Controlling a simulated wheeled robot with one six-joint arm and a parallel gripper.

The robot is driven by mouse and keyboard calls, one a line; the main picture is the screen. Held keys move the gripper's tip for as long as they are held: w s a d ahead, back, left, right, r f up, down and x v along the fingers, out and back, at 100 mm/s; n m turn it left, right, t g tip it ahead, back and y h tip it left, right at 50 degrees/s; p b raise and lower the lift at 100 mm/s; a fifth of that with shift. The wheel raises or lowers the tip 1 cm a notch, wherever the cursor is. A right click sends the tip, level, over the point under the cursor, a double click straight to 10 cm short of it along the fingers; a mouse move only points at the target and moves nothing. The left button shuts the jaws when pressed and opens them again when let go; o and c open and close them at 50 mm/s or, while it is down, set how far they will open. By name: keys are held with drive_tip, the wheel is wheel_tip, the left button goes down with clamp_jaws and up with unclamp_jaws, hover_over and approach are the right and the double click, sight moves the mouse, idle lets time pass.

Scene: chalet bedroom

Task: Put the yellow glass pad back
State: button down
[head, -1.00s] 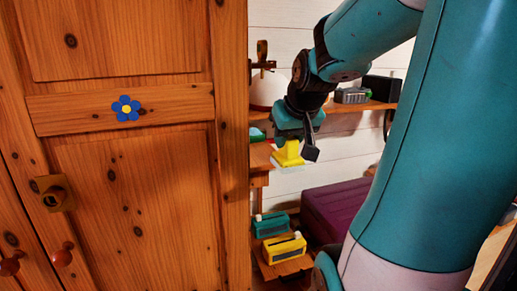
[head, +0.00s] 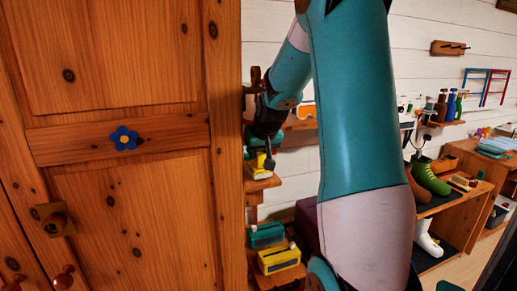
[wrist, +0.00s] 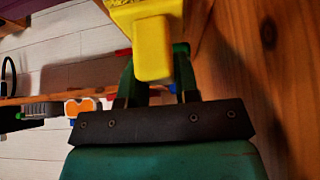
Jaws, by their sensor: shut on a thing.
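The yellow glass pad (head: 258,173) is held by my gripper (head: 267,154), just right of the wooden wardrobe's edge in the head view. It is low over a small wooden shelf (head: 262,185); I cannot tell whether it touches it. In the wrist view the yellow pad (wrist: 152,48) fills the top middle, its block-like handle between the fingers of my gripper (wrist: 158,85). My gripper is shut on it. Part of the gripper and pad is hard to make out behind the wardrobe edge.
The wardrobe (head: 130,200) stands close on the left. A teal box (head: 266,235) and a yellow box (head: 280,258) sit on a lower step. Boots (head: 430,178) stand on a shelf unit at right. A wall shelf with an orange item (wrist: 80,106) shows in the wrist view.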

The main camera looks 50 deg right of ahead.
drive_tip(key=shift+f, duration=0.25)
drive_tip(key=c, duration=0.8)
unclamp_jaws()
drive_tip(key=shift+c, duration=0.2)
drive_tip(key=shift+r, duration=0.25)
drive_tip(key=b+v, duration=0.1)
drive_tip(key=v, duration=1.1)
drive_tip(key=shift+b, duration=0.35)
drive_tip(key=shift+f, duration=0.15)
